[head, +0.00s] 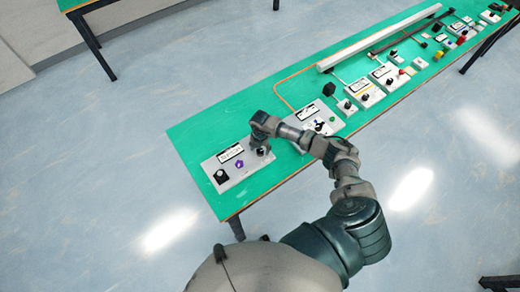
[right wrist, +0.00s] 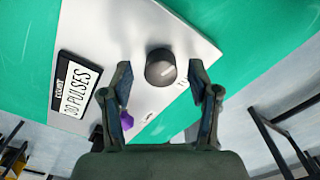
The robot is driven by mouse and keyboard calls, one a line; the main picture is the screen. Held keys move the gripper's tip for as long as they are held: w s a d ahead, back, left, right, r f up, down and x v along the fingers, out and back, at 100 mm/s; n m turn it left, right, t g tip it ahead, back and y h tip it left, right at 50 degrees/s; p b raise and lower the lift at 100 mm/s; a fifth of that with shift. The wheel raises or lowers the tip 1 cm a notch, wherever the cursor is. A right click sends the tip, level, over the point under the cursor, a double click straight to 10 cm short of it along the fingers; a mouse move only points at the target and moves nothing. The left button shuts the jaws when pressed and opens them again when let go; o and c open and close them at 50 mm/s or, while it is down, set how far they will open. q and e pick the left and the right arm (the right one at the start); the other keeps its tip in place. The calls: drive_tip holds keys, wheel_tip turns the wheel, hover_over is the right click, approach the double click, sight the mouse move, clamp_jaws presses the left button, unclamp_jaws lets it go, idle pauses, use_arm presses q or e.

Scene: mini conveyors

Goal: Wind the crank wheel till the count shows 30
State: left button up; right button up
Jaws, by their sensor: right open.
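A light grey panel (head: 250,172) lies on the near left end of the green bench; it also fills the middle of the right wrist view (right wrist: 130,30). Its display (right wrist: 76,89) is headed COUNT and reads what looks like 30 PULSES, though the first digit is unclear. A dark round knob (right wrist: 160,68) stands on the panel. My right gripper (right wrist: 168,80) is open, with a fingertip on either side of this knob and gaps showing. In the head view my right gripper (head: 262,143) is over the panel's right end. My left gripper is not in view.
A purple knob (right wrist: 125,119) is close to one finger. A black knob (head: 221,176) sits at the panel's left end. Another panel (head: 318,122) with controls is beyond my right arm. Several more devices and a long white rail (head: 380,38) run along the green bench (head: 240,100).

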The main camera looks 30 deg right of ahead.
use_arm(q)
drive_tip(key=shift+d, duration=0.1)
use_arm(e)
wheel_tip(320, 180, up, 11)
drive_tip(key=shift+f, duration=0.15)
drive_tip(key=shift+w, duration=0.1)
